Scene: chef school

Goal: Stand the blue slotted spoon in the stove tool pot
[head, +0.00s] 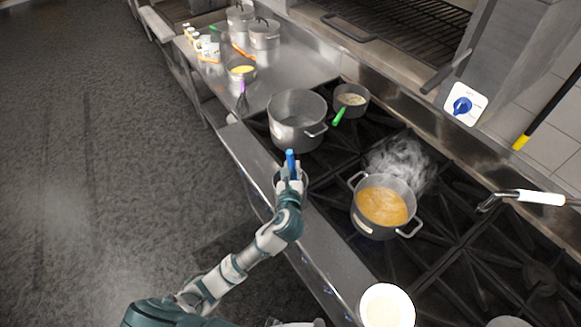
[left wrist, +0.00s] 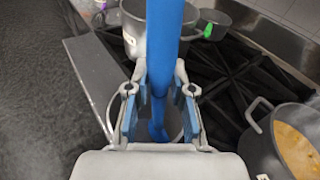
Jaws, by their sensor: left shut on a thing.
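My left gripper (head: 289,178) is shut on the blue handle of the slotted spoon (head: 290,157), at the stove's front ledge. In the left wrist view the spoon (left wrist: 167,35) runs upright between the fingers (left wrist: 158,92). Its lower part shows below them, inside a round rim that seems to be the tool pot (left wrist: 181,126). The gripper mostly hides this pot in the head view. I cannot tell how deep the spoon's lower end is or whether it touches the pot. My right gripper is not in view.
A large empty pot (head: 297,137) stands just beyond the gripper. A small pan (head: 350,112) with a green handle is behind it. A steaming soup pot (head: 365,226) is to the right, a white bowl (head: 388,306) at the front. The steel counter (head: 300,72) holds several items.

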